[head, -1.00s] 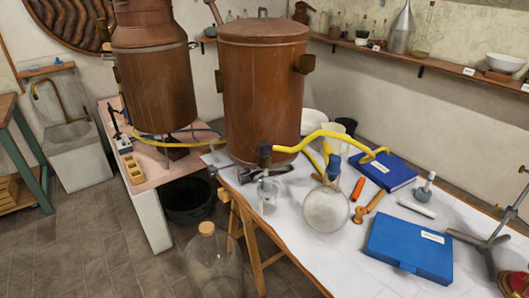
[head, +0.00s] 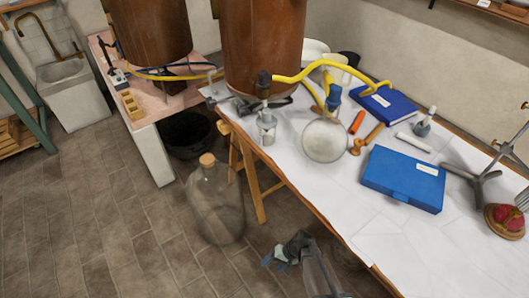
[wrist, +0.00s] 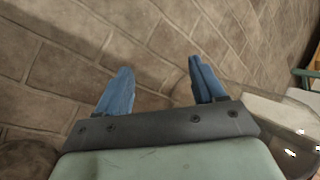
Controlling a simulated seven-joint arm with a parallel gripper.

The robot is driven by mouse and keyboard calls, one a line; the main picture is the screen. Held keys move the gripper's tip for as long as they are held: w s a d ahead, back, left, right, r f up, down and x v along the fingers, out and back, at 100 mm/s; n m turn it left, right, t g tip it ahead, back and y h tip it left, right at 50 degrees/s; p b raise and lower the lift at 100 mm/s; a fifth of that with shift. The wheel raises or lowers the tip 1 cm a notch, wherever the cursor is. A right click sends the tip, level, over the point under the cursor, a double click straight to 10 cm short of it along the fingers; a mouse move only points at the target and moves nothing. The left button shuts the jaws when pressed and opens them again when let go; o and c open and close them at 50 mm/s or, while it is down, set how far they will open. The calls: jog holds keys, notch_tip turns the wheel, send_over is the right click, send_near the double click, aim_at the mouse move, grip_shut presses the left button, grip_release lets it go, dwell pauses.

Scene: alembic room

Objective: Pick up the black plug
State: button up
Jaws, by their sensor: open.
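A dark, upright stopper-like piece (head: 263,84) stands above a small glass vessel (head: 267,126) near the table's left edge. It may be the black plug, but I cannot tell for sure. A yellow hose (head: 300,76) runs right from beside it. My gripper (head: 275,257) is low in the head view, over the floor in front of the table, well below and apart from the dark piece. In the wrist view my gripper (wrist: 160,88) shows two blue fingers wide apart with only floor tiles between them.
A large corked glass bottle (head: 215,205) stands on the floor left of my gripper. A round flask (head: 325,140), blue case (head: 403,178), blue book (head: 385,104) and metal stand (head: 476,178) crowd the white-covered table (head: 385,240). Its front part is bare.

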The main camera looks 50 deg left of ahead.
jog(key=s+a+r, duration=0.4)
jog(key=a+r, duration=0.2)
jog(key=a, duration=0.5)
jog(key=s+a+r+m, duration=0.1)
jog(key=a+r+m, duration=0.2)
jog(key=a+r, duration=0.85)
jog(key=s+a+r+m+h, duration=0.15)
jog(key=a+r, duration=0.35)
jog(key=r, duration=1.3)
jog(key=s+a+r+m, duration=0.2)
jog(key=a+r+m, duration=0.2)
jog(key=a+r, duration=0.8)
notch_tip(320, 180, up, 27)
jog(key=m+t, duration=0.6)
jog(key=m, duration=0.2)
send_over(264, 72)
jog(key=shift+h, duration=0.45)
jog(key=f, duration=0.8)
jog(key=shift+s+d, duration=0.1)
jog(key=shift+d, duration=0.15)
jog(key=shift+a+f, duration=0.15)
jog(key=shift+f, duration=1.35)
jog(key=shift+a+f, duration=0.1)
jog(key=shift+f, duration=1.4)
